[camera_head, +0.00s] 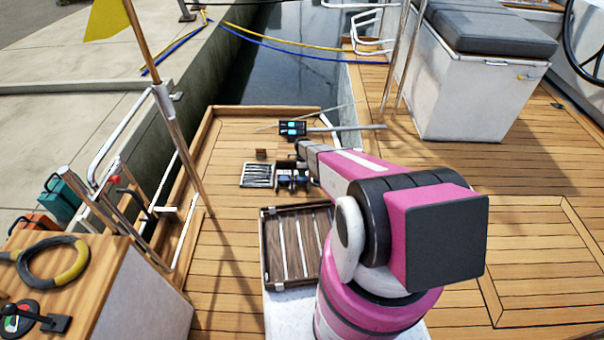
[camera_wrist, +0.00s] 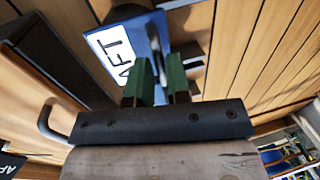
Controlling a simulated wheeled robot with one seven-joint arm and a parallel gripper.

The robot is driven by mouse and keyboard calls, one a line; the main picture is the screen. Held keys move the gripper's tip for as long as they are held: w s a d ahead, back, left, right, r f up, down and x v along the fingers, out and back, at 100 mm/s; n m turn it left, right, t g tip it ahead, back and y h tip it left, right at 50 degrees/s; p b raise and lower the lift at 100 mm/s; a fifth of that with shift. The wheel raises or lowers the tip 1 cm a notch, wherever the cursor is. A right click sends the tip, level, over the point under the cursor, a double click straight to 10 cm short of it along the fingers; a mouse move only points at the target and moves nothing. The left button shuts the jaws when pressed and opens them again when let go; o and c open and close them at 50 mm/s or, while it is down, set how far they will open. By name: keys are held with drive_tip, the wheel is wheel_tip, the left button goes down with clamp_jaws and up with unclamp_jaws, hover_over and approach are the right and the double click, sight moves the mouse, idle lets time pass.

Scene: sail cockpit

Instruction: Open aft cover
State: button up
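My gripper (camera_wrist: 160,78) shows in the wrist view with its two green fingers apart and a narrow gap between them. I see nothing clearly held in the gap. A blue and white plate marked AFT (camera_wrist: 118,55) lies just beyond the fingers; whether they touch it I cannot tell. A blurred grey part (camera_wrist: 190,62) is beside the right finger. In the head view my gripper (camera_head: 291,180) is low over the stern deck, next to a small slatted grating (camera_head: 257,175). Which piece is the aft cover is not clear.
A dark slatted panel (camera_head: 295,245) lies in front of my arm. A black and blue item (camera_head: 292,128) is beyond my gripper. Rails and a flagpole (camera_head: 180,130) stand left, a white locker (camera_head: 470,100) right. Open teak deck (camera_head: 460,190) lies right of my arm.

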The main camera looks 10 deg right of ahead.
clamp_jaws()
drive_tip(key=s+a, duration=0.1)
drive_tip(key=s, duration=0.6)
drive_tip(key=shift+s+a, duration=0.2)
drive_tip(key=shift+s, duration=0.1)
drive_tip(key=o, duration=0.5)
unclamp_jaws()
drive_tip(key=shift+w, duration=0.1)
wheel_tip(320, 180, up, 11)
drive_tip(key=w, duration=0.2)
drive_tip(key=shift+d+f, duration=0.2)
drive_tip(key=s+d+r+m, duration=0.1)
drive_tip(key=s+r+m, duration=0.4)
drive_tip(key=s+r, duration=0.3)
drive_tip(key=s+d+r+m+t, duration=0.1)
drive_tip(key=s+r+m, duration=0.4)
drive_tip(key=r, duration=1.1)
drive_tip(key=s+d+r+m+t, duration=0.1)
drive_tip(key=s+r+m, duration=0.5)
drive_tip(key=s+r, duration=0.6)
drive_tip(key=shift+d+r, duration=0.25)
drive_tip(key=shift+r, duration=0.1)
